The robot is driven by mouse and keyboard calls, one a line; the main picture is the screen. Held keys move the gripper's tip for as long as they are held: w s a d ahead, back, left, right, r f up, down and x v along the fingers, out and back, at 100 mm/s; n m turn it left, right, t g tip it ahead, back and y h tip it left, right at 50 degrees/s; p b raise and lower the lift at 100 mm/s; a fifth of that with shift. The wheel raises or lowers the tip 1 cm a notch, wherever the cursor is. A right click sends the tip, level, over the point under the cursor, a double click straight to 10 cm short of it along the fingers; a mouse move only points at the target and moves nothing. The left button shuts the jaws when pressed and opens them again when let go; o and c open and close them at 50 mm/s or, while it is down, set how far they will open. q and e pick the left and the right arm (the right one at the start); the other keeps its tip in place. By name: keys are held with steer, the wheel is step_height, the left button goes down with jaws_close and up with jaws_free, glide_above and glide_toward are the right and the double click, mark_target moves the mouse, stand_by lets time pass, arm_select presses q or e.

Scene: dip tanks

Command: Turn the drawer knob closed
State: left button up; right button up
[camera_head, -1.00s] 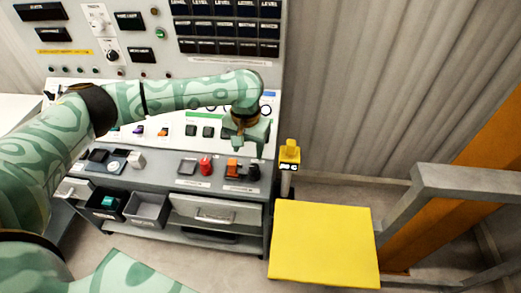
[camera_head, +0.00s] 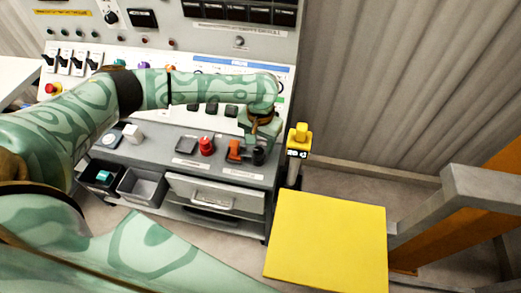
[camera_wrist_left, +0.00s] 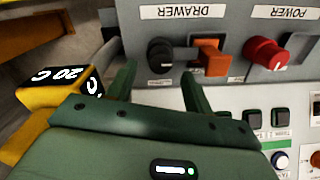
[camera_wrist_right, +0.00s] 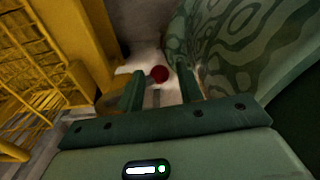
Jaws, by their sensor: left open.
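The black drawer knob (camera_head: 258,156) sits at the right end of the grey console shelf. In the left wrist view the knob (camera_wrist_left: 160,55) stands beside the upside-down "DRAWER" label (camera_wrist_left: 180,12). My left gripper (camera_head: 260,140) is above the knob. It also shows in the left wrist view (camera_wrist_left: 158,72), its fingers open, with the knob ahead between the fingertip lines and not gripped. The grey drawer (camera_head: 235,198) with its handle is below the shelf. My right gripper (camera_wrist_right: 160,88) shows only in its wrist view, its fingers apart.
An orange switch (camera_wrist_left: 209,57) and a red power knob (camera_wrist_left: 265,53) stand close beside the black knob. A yellow post (camera_head: 299,138) and yellow platform (camera_head: 328,240) are to the right. Grey bins (camera_head: 143,186) sit at left. A red round thing (camera_wrist_right: 159,73) lies beyond my right fingers.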

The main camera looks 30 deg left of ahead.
mark_target(252, 154)
arm_select(q)
steer(key=shift+f+b, duration=0.4)
steer(key=shift+f, duration=1.05)
